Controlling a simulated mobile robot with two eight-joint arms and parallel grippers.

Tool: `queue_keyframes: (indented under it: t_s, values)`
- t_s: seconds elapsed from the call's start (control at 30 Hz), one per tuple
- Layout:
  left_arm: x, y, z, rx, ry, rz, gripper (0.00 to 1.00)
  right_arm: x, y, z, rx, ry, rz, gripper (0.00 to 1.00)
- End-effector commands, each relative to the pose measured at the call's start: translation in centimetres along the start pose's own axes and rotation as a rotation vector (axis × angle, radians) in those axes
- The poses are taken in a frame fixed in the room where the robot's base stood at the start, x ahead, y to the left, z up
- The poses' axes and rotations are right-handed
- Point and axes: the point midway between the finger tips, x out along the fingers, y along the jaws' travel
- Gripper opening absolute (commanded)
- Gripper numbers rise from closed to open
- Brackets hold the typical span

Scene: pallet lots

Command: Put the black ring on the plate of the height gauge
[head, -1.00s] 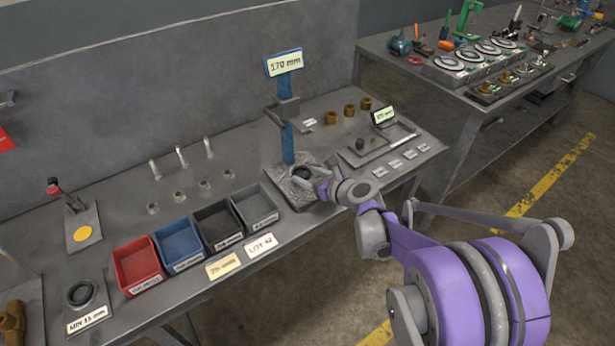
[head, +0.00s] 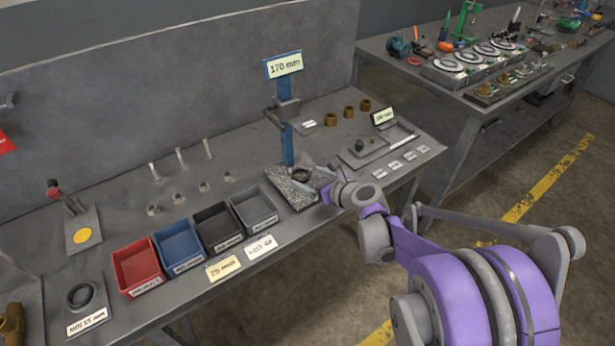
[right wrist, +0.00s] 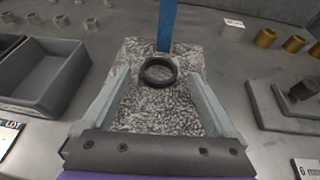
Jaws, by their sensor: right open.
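The height gauge has a blue post (head: 287,145) with a "170 mm" sign and a speckled grey plate (head: 283,187) at its foot. A black ring (right wrist: 158,71) lies flat on the plate in front of the post; it also shows in the head view (head: 301,174). My right gripper (head: 317,182) is open and empty at the plate's front right. My left gripper is out of view.
Red, blue, black and grey bins (head: 254,206) stand left of the plate. Another dark ring (head: 81,294) lies on a "MIN 35 mm" plate at the front left.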

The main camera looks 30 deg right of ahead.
Motion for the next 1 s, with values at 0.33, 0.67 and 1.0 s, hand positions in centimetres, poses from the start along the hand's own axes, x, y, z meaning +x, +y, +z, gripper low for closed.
queue_keyframes:
  t_s: [0.33, 0.67, 1.0]
  values:
    - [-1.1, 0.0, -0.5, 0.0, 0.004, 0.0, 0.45, -7.6, -0.1, 0.1, 0.002, 0.0, -0.003, 0.93]
    - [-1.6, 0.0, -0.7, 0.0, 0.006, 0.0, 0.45, -10.7, 0.0, 0.0, 0.0, 0.0, 0.0, 0.93]
    - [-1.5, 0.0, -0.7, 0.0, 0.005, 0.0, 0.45, -12.0, 10.5, -4.0, -0.808, 0.199, 0.242, 0.93]
